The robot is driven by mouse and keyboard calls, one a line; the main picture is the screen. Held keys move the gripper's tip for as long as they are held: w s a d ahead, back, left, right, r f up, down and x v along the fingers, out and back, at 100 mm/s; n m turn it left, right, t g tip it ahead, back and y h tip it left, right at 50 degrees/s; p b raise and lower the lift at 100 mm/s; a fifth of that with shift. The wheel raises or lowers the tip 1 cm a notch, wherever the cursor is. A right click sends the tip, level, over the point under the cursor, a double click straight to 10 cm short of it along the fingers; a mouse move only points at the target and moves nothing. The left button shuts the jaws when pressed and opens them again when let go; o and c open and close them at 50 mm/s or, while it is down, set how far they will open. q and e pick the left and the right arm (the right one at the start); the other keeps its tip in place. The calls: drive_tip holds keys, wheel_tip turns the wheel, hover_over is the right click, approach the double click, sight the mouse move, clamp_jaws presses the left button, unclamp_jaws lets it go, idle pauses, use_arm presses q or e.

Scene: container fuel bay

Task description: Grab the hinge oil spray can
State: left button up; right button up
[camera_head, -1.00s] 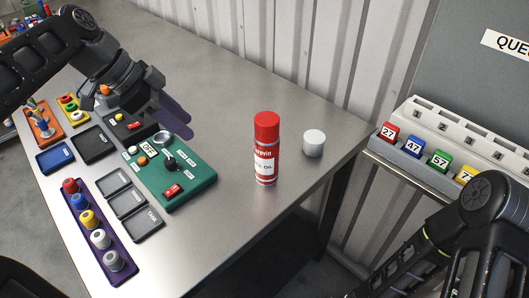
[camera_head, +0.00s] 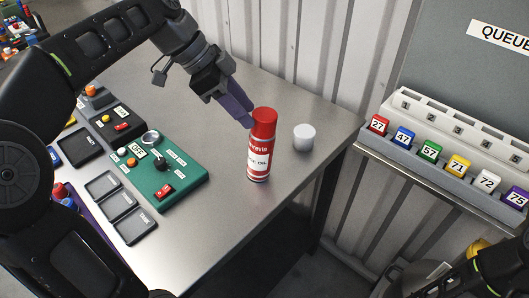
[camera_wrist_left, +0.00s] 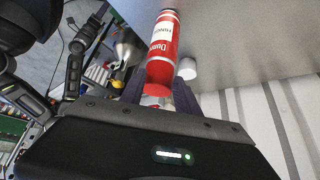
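The hinge oil spray can (camera_head: 260,152) is red with a white label and a red cap. It stands upright near the right end of the metal table. My left gripper (camera_head: 240,112) is just behind and left of the can's top, fingers angled down toward it. In the left wrist view the can (camera_wrist_left: 163,50) lies ahead between the two spread dark fingers (camera_wrist_left: 158,92), so the gripper looks open; contact is not clear. My right arm (camera_head: 490,268) shows at the lower right, but its fingertips are not in view.
A white cap (camera_head: 304,137) stands right of the can. A green control box (camera_head: 160,172) and black trays (camera_head: 120,205) lie to the left on the table (camera_head: 235,225). A corrugated wall (camera_head: 300,50) is behind. A rack of numbered blocks (camera_head: 440,160) is at right.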

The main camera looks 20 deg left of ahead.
sight(264, 131)
use_arm(q)
drive_tip(key=o, duration=0.3)
drive_tip(key=shift+d+f, duration=0.1)
drive_tip(key=o, duration=0.5)
drive_tip(key=shift+x, duration=1.2)
drive_tip(key=shift+p+x, duration=0.55)
drive_tip(key=shift+x, duration=2)
drive_tip(key=shift+w, duration=0.1)
drive_tip(key=shift+c, duration=0.5)
